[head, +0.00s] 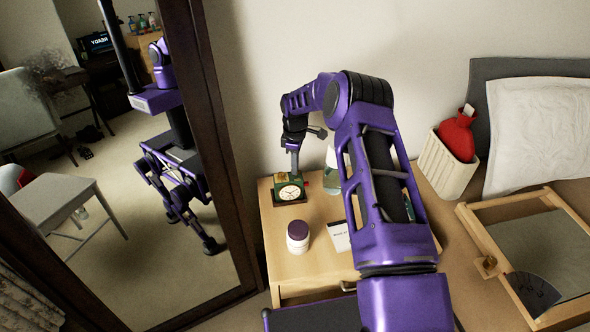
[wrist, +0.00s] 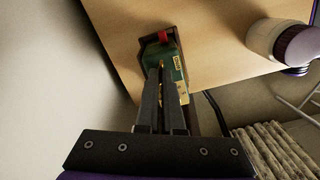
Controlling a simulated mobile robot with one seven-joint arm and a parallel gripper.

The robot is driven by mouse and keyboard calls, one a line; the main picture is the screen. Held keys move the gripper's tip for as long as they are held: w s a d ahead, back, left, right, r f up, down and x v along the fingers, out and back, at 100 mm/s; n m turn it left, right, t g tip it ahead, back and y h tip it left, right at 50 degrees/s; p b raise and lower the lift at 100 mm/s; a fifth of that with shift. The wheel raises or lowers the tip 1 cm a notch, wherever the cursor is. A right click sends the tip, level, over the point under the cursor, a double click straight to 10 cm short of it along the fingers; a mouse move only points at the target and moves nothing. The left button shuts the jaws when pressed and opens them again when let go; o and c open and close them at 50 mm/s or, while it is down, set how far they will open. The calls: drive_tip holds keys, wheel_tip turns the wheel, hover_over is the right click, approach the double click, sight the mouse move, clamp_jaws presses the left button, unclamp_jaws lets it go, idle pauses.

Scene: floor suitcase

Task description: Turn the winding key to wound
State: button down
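A small green clock (head: 289,193) with a white dial stands on the wooden nightstand (head: 290,250), near its left back corner. It also shows in the wrist view (wrist: 172,76), with a red part at its far end. My gripper (head: 294,168) reaches down to the clock from above and behind. In the wrist view its two dark fingers (wrist: 163,76) are close together, with a thin brass piece, seemingly the winding key (wrist: 162,64), between their tips. The fingers hide most of the key, and its turned angle cannot be read.
A white jar with a purple lid (head: 298,236) and a white card (head: 339,236) stand nearer the front of the nightstand. A clear bottle (head: 331,180) is right of the clock, partly behind my arm. A mirror frame (head: 215,150) borders the left side.

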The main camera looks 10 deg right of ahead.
drive_tip(key=m+b, duration=0.2)
drive_tip(key=m, duration=0.4)
drive_tip(key=shift+w, duration=0.15)
drive_tip(key=m, duration=0.5)
drive_tip(key=shift+d+m, duration=0.1)
drive_tip(key=shift+m, duration=0.3)
drive_tip(key=m, duration=0.6)
drive_tip(key=shift+d, duration=0.1)
drive_tip(key=m, duration=0.6)
drive_tip(key=shift+d+m, duration=0.1)
drive_tip(key=shift+m, duration=0.3)
drive_tip(key=m, duration=0.6)
drive_tip(key=shift+s, duration=0.2)
drive_tip(key=m, duration=0.6)
drive_tip(key=shift+s+m, duration=0.1)
drive_tip(key=shift+m, duration=0.2)
drive_tip(key=m, duration=1.1)
drive_tip(key=shift+p, duration=0.4)
drive_tip(key=shift+s+m, duration=0.1)
drive_tip(key=shift+m, duration=0.3)
